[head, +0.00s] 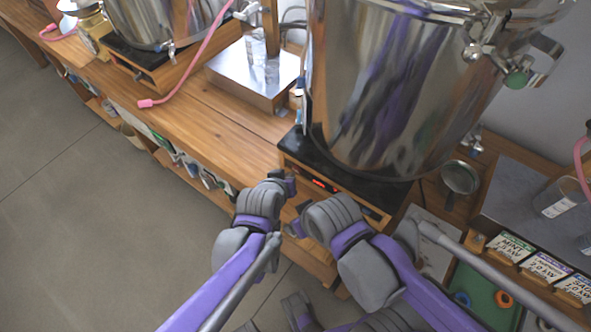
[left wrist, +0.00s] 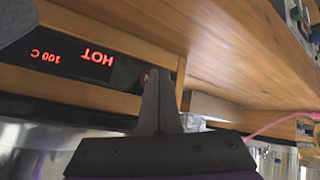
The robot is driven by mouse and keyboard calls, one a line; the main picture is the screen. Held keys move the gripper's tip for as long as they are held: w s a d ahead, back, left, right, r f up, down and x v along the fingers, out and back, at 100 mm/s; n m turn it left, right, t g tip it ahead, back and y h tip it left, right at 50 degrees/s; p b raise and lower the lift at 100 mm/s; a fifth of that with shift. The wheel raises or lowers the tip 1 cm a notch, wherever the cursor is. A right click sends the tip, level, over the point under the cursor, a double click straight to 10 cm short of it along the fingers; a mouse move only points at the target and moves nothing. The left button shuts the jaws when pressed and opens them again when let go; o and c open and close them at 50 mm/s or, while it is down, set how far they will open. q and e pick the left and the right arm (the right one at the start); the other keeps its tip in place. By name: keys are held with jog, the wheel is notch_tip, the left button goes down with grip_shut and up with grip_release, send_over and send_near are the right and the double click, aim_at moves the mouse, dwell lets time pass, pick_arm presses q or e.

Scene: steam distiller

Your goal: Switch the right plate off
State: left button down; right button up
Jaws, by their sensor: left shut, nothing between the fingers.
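The right plate (head: 292,146) is a black hot plate in a wooden housing, under a large steel pot (head: 400,90). Its front display (head: 322,184) glows red; in the left wrist view the display (left wrist: 70,50) appears upside down and reads HOT and 100 C. A small reddish spot (left wrist: 145,77) shows beside the display, partly covered by my fingers. My left gripper (head: 291,184) is shut and empty at the plate's front panel. Its fingertips (left wrist: 158,75) are at that spot; I cannot tell if they touch. My right gripper (head: 297,226) is low before the counter, mostly hidden by its wrist.
Another plate (head: 140,62) with a steel pot stands at the back left. A pink hose (head: 185,68) lies over the wooden counter (head: 200,125). A metal box (head: 250,80) stands between the plates. Label cards (head: 543,268) and a green tray (head: 475,290) are at right.

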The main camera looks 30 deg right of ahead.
pick_arm(q)
jog(key=shift+s+a, duration=0.1)
jog(key=shift+a, duration=0.1)
jog(key=shift+s+a, duration=0.4)
jog(key=shift+a, duration=0.5)
jog(key=shift+s+a, duration=0.35)
jog(key=shift+a, duration=0.55)
jog(key=shift+s+a, duration=0.4)
jog(key=shift+a, duration=0.5)
jog(key=shift+a, duration=0.1)
